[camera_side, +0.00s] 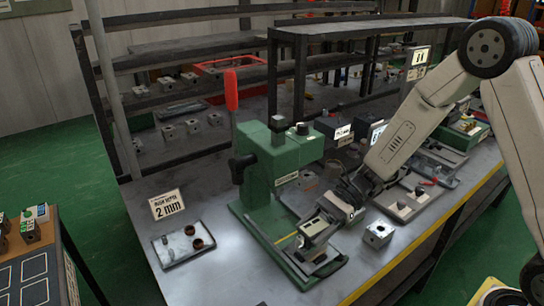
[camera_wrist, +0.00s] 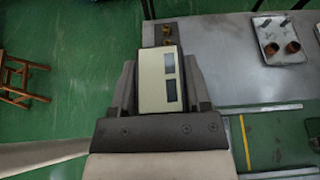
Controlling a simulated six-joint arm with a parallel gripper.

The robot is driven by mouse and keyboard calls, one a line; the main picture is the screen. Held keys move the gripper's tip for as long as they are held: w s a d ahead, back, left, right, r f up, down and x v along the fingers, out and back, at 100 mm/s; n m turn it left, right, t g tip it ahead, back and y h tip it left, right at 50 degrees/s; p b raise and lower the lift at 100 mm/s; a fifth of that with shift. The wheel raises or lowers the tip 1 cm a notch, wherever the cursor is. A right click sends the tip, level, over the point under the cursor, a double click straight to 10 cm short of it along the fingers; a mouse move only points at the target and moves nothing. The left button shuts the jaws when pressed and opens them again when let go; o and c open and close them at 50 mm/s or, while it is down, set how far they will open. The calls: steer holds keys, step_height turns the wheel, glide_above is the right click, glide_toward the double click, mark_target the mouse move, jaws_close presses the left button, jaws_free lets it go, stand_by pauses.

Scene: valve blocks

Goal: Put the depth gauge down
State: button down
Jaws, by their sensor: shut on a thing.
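The depth gauge (camera_side: 316,228) is a small cream box. In the side view the gauge is over the front end of the green press base (camera_side: 262,240). I cannot tell whether its foot touches anything.
A shallow tray (camera_side: 172,258) with two brown rings and small metal pieces lies on the bench at left. A sign reading "2 mm" (camera_side: 167,205) stands behind it. The green press (camera_side: 275,155) with a red handle stands beside my gripper. A metal block (camera_side: 378,234) sits to the right.

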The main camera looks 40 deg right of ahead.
steer(key=s+d+r, duration=0.3)
steer(key=s+d, duration=0.3)
steer(key=d, duration=0.3)
steer(key=shift+r, duration=0.35)
steer(key=shift+w+a+f, duration=0.15)
steer(key=shift+w+f, duration=1.4)
steer(key=shift+w, duration=0.7)
steer(key=shift+w+a+f, duration=0.15)
steer(key=shift+w+f, duration=1.45)
steer(key=shift+w, duration=0.6)
steer(key=shift+w+a+f, duration=0.15)
steer(key=shift+w+f, duration=1.4)
steer(key=shift+w, duration=0.7)
steer(key=shift+w+f, duration=0.25)
steer(key=shift+f, duration=1.55)
